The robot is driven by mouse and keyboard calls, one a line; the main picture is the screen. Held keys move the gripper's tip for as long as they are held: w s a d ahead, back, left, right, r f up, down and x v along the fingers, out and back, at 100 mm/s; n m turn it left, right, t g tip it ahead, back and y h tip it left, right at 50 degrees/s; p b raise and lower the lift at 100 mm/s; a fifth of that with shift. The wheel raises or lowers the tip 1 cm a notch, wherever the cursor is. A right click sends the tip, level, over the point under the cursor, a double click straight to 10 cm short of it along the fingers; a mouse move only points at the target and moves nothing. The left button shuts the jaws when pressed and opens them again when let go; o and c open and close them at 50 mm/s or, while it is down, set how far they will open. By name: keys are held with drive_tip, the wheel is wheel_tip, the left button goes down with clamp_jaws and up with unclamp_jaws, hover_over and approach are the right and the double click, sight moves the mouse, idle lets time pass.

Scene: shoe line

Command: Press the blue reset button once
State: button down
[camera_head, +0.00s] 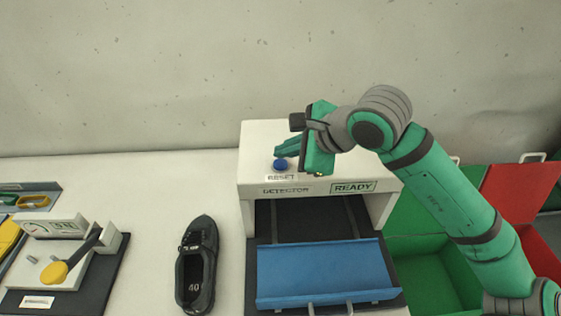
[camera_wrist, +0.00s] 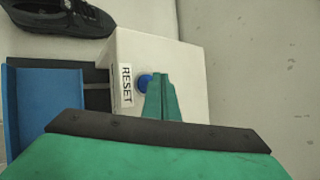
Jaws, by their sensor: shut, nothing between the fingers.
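The blue reset button (camera_head: 280,164) sits on top of the white detector box (camera_head: 252,150), behind a label reading RESET. It also shows in the wrist view (camera_wrist: 143,82), partly covered by my fingers. My gripper (camera_head: 279,152) is shut and empty, and its green fingertips are right at the button in both views. I cannot tell whether the tips touch the button or hover just over it. The box front reads DETECTOR and READY in green.
A blue tray (camera_head: 320,273) lies at the detector's opening. A black shoe (camera_head: 197,262) marked 40 stands left of it. Green (camera_head: 430,262) and red (camera_head: 510,190) bins stand at right.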

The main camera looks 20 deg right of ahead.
sight(285, 165)
drive_tip(key=shift+r, duration=0.1)
drive_tip(key=shift+r, duration=2.4)
